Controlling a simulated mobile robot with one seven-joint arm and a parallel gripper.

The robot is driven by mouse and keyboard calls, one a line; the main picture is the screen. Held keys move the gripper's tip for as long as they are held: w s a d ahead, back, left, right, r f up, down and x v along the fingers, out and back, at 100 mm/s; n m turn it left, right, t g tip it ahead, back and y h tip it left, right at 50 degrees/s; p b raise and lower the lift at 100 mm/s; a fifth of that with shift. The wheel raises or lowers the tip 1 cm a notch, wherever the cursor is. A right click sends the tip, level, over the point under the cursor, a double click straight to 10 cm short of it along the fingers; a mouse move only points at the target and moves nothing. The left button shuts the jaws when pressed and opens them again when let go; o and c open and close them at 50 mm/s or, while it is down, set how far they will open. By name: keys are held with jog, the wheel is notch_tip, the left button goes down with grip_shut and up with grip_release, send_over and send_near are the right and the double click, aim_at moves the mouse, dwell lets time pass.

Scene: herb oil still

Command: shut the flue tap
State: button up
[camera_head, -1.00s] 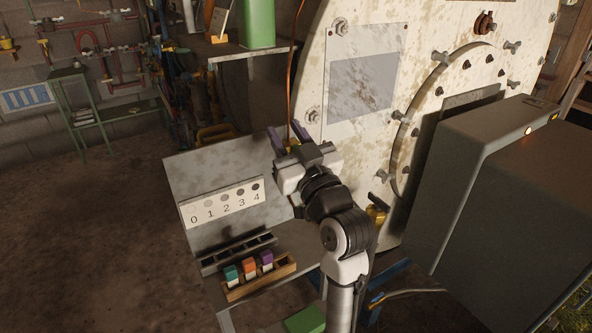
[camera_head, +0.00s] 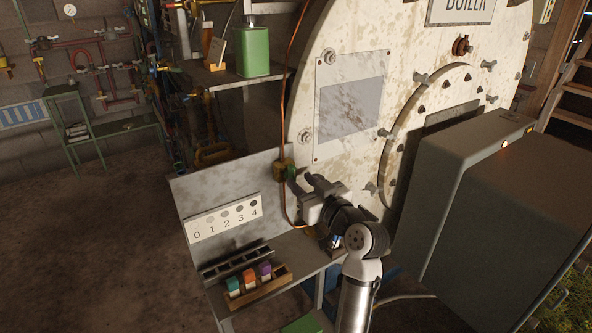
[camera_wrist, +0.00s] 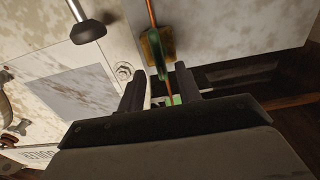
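A small brass tap (camera_head: 281,169) with a green lever handle (camera_head: 291,173) sits on a thin copper pipe beside the white boiler front. No label on it is readable. In the wrist view the brass body (camera_wrist: 151,46) and green lever (camera_wrist: 162,55) lie just beyond my fingertips, and the lever runs roughly along the pipe. My gripper (camera_head: 303,181) is just right of and below the tap, fingers pointing towards it. In the wrist view my gripper (camera_wrist: 159,84) is open, with a gap between its fingers and nothing clasped. Contact with the lever cannot be told.
The boiler (camera_head: 400,60) fills the right background. A sloped plate with a 0–4 scale card (camera_head: 225,217) and a wooden rack of coloured blocks (camera_head: 257,285) stand left of my arm. A large grey box (camera_head: 480,195) is at right. Floor at left is clear.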

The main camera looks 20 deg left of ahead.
aim_at(295, 177)
jog(key=shift+p+x, duration=0.4)
jog(key=shift+x, duration=1.3)
grip_shut()
